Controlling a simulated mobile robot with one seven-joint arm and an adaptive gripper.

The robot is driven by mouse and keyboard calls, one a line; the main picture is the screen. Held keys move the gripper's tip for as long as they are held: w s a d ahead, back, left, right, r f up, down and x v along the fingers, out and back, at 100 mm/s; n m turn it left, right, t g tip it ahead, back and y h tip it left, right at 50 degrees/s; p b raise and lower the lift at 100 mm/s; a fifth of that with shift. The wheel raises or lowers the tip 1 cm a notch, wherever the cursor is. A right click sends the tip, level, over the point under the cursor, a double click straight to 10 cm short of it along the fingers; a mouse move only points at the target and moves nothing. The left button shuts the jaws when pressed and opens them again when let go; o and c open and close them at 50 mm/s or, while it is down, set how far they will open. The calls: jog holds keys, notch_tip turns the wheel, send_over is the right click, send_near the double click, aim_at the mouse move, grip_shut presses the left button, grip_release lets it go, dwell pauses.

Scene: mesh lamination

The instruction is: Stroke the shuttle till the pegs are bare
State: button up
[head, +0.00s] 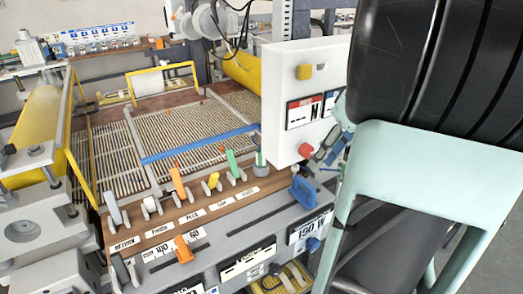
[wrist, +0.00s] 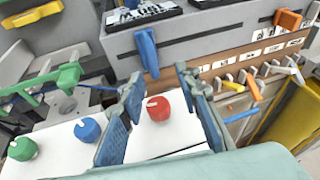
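My gripper (head: 330,150) is beside the white control box (head: 285,85) at the right of the head view. In the wrist view its two blue-grey fingers (wrist: 163,88) are spread apart. A red round knob (wrist: 158,108) on a white panel shows between them; contact is unclear. The red knob also shows in the head view (head: 306,151). A blue bar (head: 200,144) lies across the wire mesh bed (head: 185,130). I cannot tell which part is the shuttle. Levers, one orange (head: 179,184) and one green (head: 232,163), stand in a slotted row; no pegs are clearly identifiable.
A blue handle (head: 303,191) and an orange handle (head: 183,249) stick out from the grey front panel. Blue (wrist: 87,129) and green (wrist: 22,148) knobs sit left of the red one in the wrist view. A yellow frame (head: 72,150) stands at the left.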

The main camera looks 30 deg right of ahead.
aim_at(306, 182)
jog(key=shift+m+t, duration=0.5)
jog(key=shift+m, duration=0.1)
jog(key=x, duration=0.3)
jog(key=d+x, duration=0.1)
jog(key=x, duration=0.2)
jog(key=p+x, duration=0.1)
jog(key=x, duration=0.2)
jog(key=shift+w+d+f, duration=0.25)
jog(key=shift+f, duration=0.1)
grip_shut()
